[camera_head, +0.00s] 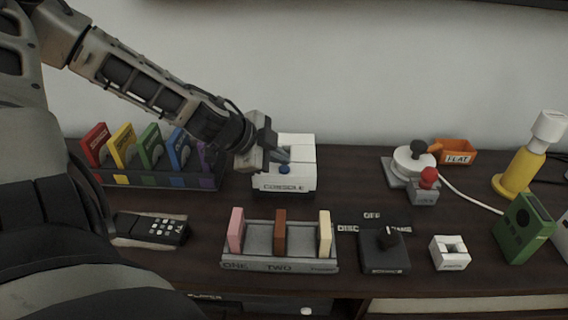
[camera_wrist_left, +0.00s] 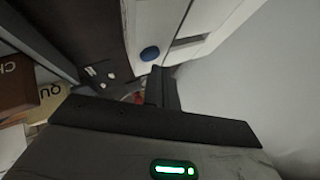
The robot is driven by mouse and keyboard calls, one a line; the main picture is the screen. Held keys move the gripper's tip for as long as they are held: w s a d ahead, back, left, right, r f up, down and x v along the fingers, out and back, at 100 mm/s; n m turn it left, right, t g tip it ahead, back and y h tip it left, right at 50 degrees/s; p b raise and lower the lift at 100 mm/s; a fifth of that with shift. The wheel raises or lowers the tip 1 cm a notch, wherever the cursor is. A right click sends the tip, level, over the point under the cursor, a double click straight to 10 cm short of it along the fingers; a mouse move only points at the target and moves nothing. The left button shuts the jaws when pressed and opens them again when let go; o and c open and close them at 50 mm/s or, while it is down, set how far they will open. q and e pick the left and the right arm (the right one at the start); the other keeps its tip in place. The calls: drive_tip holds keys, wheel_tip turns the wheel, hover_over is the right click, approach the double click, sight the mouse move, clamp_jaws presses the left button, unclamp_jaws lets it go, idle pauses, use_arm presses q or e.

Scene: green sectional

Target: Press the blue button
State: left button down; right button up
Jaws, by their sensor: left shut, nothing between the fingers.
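The blue button (camera_head: 284,169) is a small round knob on the front of a white box marked "CONSOLE" (camera_head: 300,183), at the back middle of the shelf. My left gripper (camera_head: 272,152) is shut and empty, at the upper left of the button and in front of part of the box. My right gripper is not in view.
A rack of coloured cards (camera_head: 150,180) stands left of the console. A grey tray (camera_head: 259,239) with three upright blocks is in front. A black dial box (camera_head: 385,254), a joystick unit with a red ball (camera_head: 428,177) and a green box (camera_head: 522,228) are to the right.

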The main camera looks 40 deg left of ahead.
sight(280, 170)
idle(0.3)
